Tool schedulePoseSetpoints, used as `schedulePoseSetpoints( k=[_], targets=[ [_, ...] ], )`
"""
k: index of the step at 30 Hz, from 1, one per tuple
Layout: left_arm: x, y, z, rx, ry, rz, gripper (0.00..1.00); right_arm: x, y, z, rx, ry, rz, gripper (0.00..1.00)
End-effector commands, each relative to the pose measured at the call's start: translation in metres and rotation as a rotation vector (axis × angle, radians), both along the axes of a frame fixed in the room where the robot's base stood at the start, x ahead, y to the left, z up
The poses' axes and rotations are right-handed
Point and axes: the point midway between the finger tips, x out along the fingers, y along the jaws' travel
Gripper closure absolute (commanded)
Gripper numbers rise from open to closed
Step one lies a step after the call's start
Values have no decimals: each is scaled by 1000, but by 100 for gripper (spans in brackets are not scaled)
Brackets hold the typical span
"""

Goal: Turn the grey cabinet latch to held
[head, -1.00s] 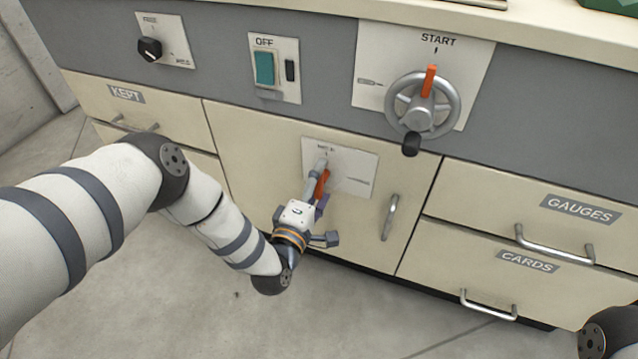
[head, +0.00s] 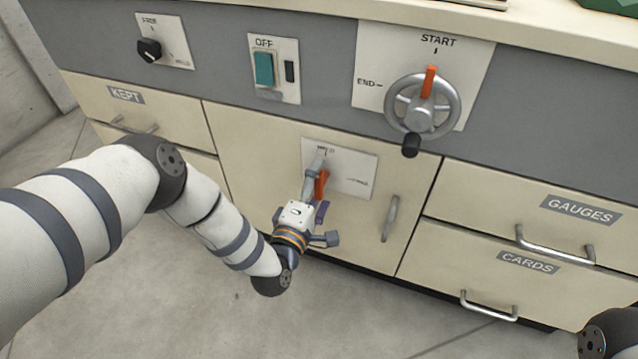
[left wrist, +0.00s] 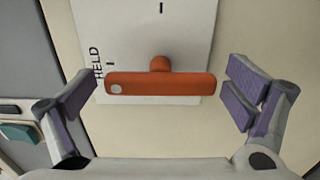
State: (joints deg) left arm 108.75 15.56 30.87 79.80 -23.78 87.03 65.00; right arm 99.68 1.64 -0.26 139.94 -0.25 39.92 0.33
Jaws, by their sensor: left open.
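The latch handle (left wrist: 160,85) is an orange bar on a pivot, and it also shows in the head view (head: 321,184). It sits on a pale plate (head: 354,173) on a cream cabinet door. In the left wrist view its pale-dotted end points left, in line with the mark beside the word HELD. My left gripper (left wrist: 160,97) is open, with one finger beyond each end of the bar and visible gaps to both. In the head view the gripper partly hides the handle. My right gripper is out of view.
A door handle (head: 390,218) stands right of the plate. Above are a handwheel (head: 422,105), a teal switch (head: 264,69) and a black knob (head: 150,49). Drawers with protruding handles lie at right, including the CARDS drawer handle (head: 488,306). The floor in front is clear.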

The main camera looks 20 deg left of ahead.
Motion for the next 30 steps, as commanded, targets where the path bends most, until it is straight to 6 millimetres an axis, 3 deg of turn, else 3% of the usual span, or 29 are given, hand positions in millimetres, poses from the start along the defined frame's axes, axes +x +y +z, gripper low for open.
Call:
schedulePoseSetpoints(
  k=[4, 7, 18, 22, 30],
  targets=[
    [-2, 0, -1, 1, 1, 0, 3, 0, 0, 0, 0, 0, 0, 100],
    [-16, 1, -2, 1, 5, -1, 3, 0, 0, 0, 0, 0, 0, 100],
    [-107, 3, -2, 0, 4, -2, 3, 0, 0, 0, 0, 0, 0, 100],
    [-118, 4, 0, 1, 1, 0, 3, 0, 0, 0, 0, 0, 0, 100],
    [-120, 4, 0, 1, 0, 0, 3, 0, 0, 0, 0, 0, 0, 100]
  ],
)
